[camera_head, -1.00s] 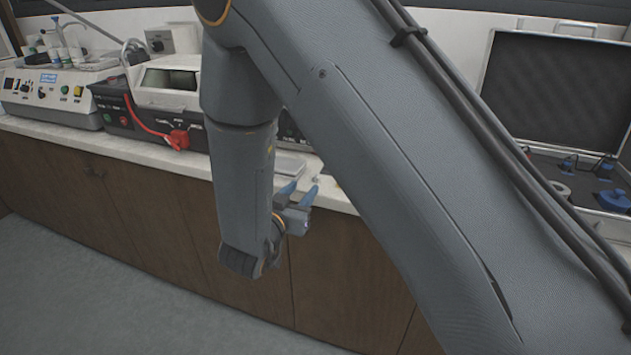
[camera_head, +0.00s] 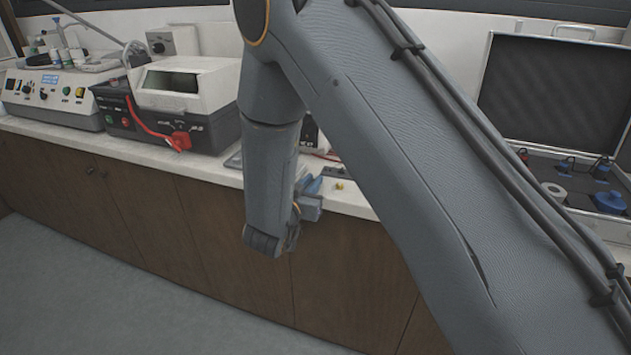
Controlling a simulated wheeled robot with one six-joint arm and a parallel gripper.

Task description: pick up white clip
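I cannot make out a white clip in this view; my arm hides part of the counter. My gripper (camera_head: 313,185) has blue fingertips and is at the front edge of the white counter (camera_head: 215,172), in front of the dark wood cabinets. The fingertips overlap from this angle, so I cannot tell how far apart they are, and nothing is visibly held. A small yellow object (camera_head: 339,185) lies on the counter just right of the fingertips.
A black and white machine (camera_head: 185,100) with a red clamp (camera_head: 181,140) stands left of my arm. A cream control box (camera_head: 52,98) is further left. The floor in front is clear.

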